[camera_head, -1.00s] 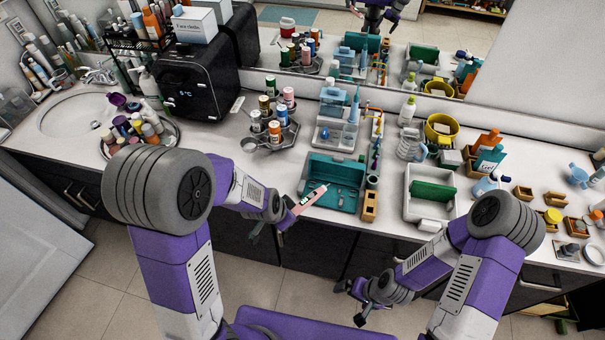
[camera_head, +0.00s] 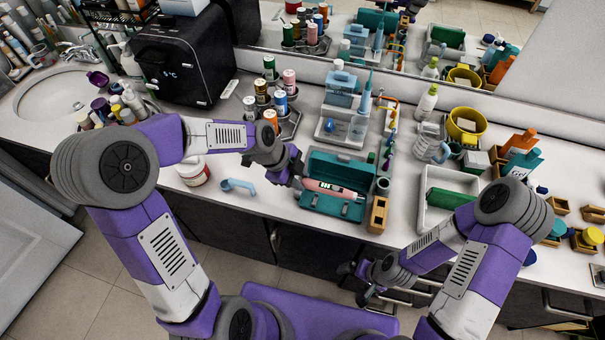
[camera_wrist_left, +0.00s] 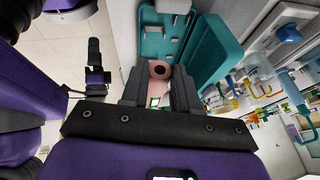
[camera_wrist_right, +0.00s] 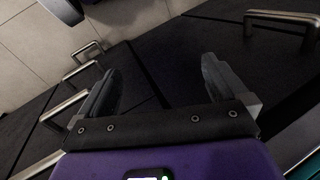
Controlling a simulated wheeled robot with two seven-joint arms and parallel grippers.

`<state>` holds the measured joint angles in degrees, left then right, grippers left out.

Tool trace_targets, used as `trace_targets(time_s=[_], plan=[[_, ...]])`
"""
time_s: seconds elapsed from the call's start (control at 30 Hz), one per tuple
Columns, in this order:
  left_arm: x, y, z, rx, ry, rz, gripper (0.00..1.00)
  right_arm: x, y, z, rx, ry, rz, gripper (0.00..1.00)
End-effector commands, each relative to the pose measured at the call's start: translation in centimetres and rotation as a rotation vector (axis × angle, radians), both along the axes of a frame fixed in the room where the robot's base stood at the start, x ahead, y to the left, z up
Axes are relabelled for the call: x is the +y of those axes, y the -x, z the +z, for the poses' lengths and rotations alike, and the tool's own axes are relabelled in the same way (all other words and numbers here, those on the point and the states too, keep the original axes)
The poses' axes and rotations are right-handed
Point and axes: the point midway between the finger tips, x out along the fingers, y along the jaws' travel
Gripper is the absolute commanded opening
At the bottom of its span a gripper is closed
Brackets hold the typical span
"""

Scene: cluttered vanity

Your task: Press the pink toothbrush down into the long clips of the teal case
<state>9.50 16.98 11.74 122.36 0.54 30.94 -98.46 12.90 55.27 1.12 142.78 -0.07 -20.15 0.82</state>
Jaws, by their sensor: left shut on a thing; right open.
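The teal case (camera_head: 318,204) lies open near the counter's front edge, its lid (camera_head: 342,168) raised at the back. The pink toothbrush (camera_head: 345,193) lies lengthwise over the case's tray in the head view. Whether it sits in the clips or just above them cannot be told. My left gripper (camera_head: 297,181) is shut on its left end. In the left wrist view the toothbrush (camera_wrist_left: 156,88) runs between the fingers (camera_wrist_left: 158,92), with the case (camera_wrist_left: 157,45) beyond. My right gripper (camera_head: 358,283) is open and empty, in front of the counter, facing drawers in the right wrist view (camera_wrist_right: 160,85).
A wooden holder (camera_head: 377,214) stands right of the case, then a white tray (camera_head: 432,212) with a green block. Behind is a water flosser (camera_head: 343,115). A light-blue item (camera_head: 238,186) and a red-white jar (camera_head: 193,171) lie to the left.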

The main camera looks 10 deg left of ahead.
Motion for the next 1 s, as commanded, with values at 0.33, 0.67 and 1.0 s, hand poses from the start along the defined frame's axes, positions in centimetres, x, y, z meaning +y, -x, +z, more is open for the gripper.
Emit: trace_targets(time_s=[0.33,0.67,1.0], plan=[[0.0,-0.1,-0.9,-0.006,0.002,0.0,0.0,0.0,-0.1,-0.9,-0.002,0.0,-0.001,1.0],[0.0,0.0,-0.9,-0.009,0.007,0.001,0.0,0.0,-0.1,-1.3,-0.002,0.0,-0.001,1.0],[0.0,-0.1,-2.9,-0.01,0.01,0.001,0.0,0.0,-0.1,-3.4,-0.002,0.0,-0.001,1.0]])
